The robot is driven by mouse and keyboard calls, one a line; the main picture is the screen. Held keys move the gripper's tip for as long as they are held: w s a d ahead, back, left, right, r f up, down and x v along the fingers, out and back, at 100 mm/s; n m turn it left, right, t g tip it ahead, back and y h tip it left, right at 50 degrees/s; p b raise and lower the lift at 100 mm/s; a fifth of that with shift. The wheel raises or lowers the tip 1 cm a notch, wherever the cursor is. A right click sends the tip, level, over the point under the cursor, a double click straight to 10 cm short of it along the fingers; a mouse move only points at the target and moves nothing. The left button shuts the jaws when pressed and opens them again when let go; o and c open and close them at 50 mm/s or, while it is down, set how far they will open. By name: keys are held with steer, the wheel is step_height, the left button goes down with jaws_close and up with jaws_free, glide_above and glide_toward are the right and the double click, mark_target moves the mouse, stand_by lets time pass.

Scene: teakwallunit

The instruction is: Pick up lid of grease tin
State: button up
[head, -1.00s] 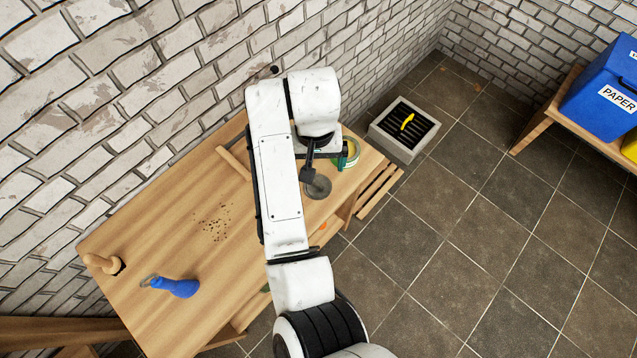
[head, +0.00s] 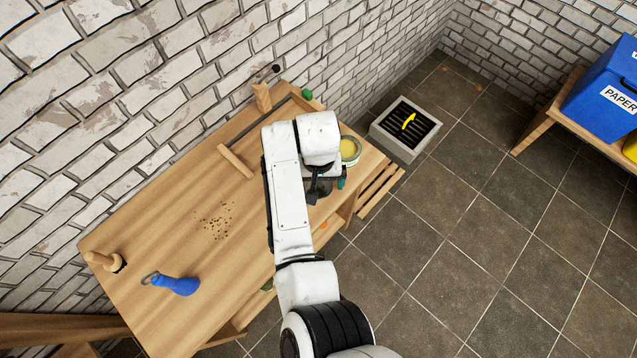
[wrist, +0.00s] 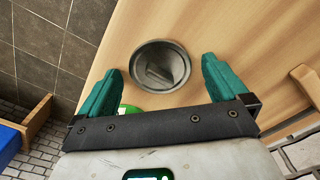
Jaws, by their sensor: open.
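The grey round lid (wrist: 160,66) lies flat on the wooden workbench, with a raised bar across its middle. In the head view the lid (head: 319,192) is mostly hidden under my gripper. My gripper (wrist: 161,72) is open and empty. Its two teal fingers stand to either side of the lid in the wrist view; I see no contact. The grease tin (head: 350,151), green-rimmed with yellow grease inside, stands uncovered beside my wrist. A green bit of it shows behind the left finger in the wrist view.
The workbench (head: 150,245) holds a blue spray bottle (head: 175,285), a wooden-handled brush (head: 103,261), dark crumbs (head: 215,220) and a wooden bar (head: 235,161). A brick wall runs behind. A floor grate (head: 408,125) with a yellow item lies beyond the bench's right end.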

steer(key=c, duration=1.1)
steer(key=shift+o, duration=0.2)
steer(key=shift+r, duration=0.15)
